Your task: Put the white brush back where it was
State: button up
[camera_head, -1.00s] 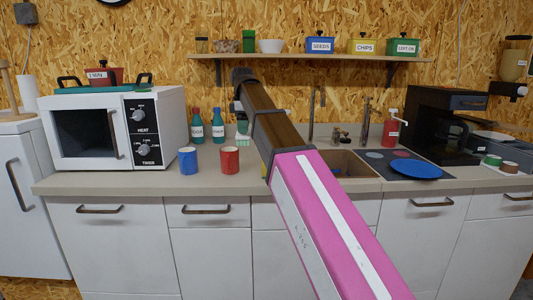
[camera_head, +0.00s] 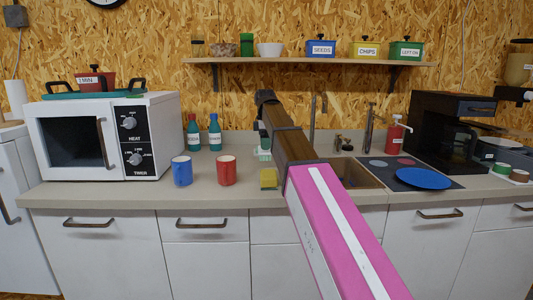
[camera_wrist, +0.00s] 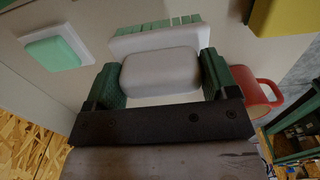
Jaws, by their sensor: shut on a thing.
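The white brush (camera_wrist: 160,70) with green bristles (camera_wrist: 160,27) is between the two dark green fingers of my gripper (camera_wrist: 160,76) in the wrist view. My gripper is shut on its white body, and the bristles point to the top of the picture. I cannot tell how far the brush is above the counter (camera_head: 130,193).
The red mug (camera_wrist: 258,92) is close on the right in the wrist view; a green block on a white dish (camera_wrist: 55,48) is left. A yellow block (camera_head: 268,179) and blue mug (camera_head: 182,171) stand near the counter's front. The sink (camera_head: 357,175) is right of my arm.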

aim_at(267, 152)
jog(key=shift+w+d+f, duration=0.2)
jog(key=shift+d+f, duration=0.1)
jog(key=shift+f, duration=1.9)
jog(key=shift+f, duration=0.15)
jog(key=o, duration=0.8)
notch_tip(267, 152, up, 12)
jog(key=shift+r, duration=0.15)
